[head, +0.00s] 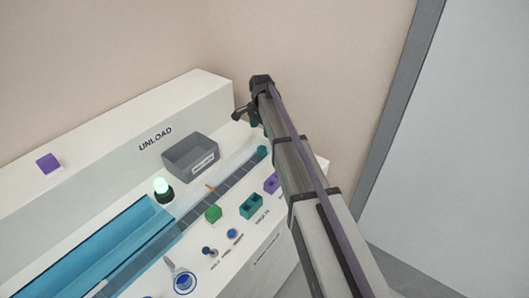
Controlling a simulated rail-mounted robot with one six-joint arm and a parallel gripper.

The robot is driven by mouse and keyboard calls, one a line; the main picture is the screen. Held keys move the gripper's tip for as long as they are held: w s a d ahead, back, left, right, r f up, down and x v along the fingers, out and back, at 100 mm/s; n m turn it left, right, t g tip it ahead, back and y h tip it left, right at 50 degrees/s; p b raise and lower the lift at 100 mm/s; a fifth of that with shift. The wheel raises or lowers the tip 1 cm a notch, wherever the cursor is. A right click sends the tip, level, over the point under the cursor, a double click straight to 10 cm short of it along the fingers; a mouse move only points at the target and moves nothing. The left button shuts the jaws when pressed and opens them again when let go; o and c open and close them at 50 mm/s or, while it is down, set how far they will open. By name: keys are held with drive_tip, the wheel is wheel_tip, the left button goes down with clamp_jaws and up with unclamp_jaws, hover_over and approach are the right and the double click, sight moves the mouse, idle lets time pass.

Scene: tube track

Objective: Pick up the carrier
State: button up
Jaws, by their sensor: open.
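A small teal piece (262,152), which looks like the carrier, lies at the far right end of the channel on the white bench. Part of it may be hidden by my arm. My gripper (239,114) is small and dark at the far end of my arm, to the left of the arm's tip. It is open and above and to the left of the teal piece, apart from it in the picture. The fingers are too small to see in detail, and nothing shows between them.
A lit green lamp (163,188) is beside the clear blue tube cover (110,255). Green (213,213), teal (251,205) and purple (271,184) blocks line the front. A purple cube (48,163) sits on the back ledge.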

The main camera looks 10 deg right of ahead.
sight(262, 147)
wheel_tip(262, 147, down, 11)
drive_tip(key=b, duration=0.9)
drive_tip(key=shift+s+r, duration=0.1)
drive_tip(key=shift+r, duration=0.25)
drive_tip(key=c, duration=0.8)
wheel_tip(262, 147, up, 15)
drive_tip(key=p, duration=1.5)
drive_tip(key=shift+r, duration=0.1)
